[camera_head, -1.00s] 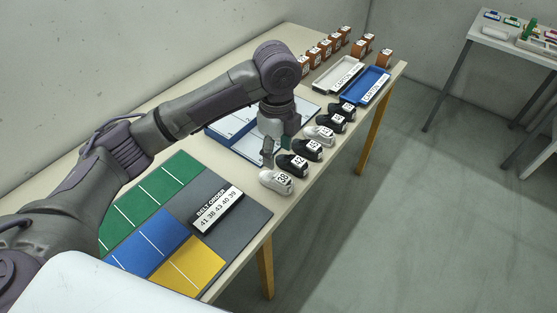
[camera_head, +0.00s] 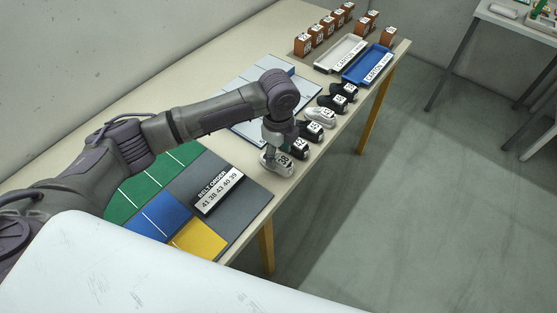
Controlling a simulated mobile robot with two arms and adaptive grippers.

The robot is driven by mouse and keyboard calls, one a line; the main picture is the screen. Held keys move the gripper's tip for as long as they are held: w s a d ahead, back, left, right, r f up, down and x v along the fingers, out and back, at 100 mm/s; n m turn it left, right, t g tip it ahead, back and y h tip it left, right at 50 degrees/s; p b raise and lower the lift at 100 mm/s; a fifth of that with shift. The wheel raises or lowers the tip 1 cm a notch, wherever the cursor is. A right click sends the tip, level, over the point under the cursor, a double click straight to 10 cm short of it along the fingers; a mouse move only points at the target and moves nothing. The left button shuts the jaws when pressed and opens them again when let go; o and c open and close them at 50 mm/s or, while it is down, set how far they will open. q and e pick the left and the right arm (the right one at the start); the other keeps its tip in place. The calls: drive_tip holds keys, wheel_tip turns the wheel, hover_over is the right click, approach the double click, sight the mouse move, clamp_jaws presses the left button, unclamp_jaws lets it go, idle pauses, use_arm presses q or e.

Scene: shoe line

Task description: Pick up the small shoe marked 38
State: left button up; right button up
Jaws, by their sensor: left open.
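The small white shoe marked 38 (camera_head: 281,168) stands at the near end of a row of small shoes along the table's right edge. My left gripper (camera_head: 275,152) is open, low and pointing down right at this shoe, and it hides the shoe's upper part. I cannot tell whether the fingers touch it. A black shoe (camera_head: 301,150) stands just behind it, close to the gripper. My right gripper is not in view.
More shoes, including a white one (camera_head: 321,117), continue the row. A belt order sign (camera_head: 218,191) lies on the grey mat (camera_head: 252,203). A white tray (camera_head: 341,53) and a blue tray (camera_head: 366,66) stand farther back, with brown numbered blocks (camera_head: 389,37) behind.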

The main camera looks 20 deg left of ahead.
use_arm(q)
wheel_tip(320, 180, down, 2)
drive_tip(key=shift+f, duration=0.1)
drive_tip(key=c, duration=0.8)
drive_tip(key=shift+c, duration=0.6)
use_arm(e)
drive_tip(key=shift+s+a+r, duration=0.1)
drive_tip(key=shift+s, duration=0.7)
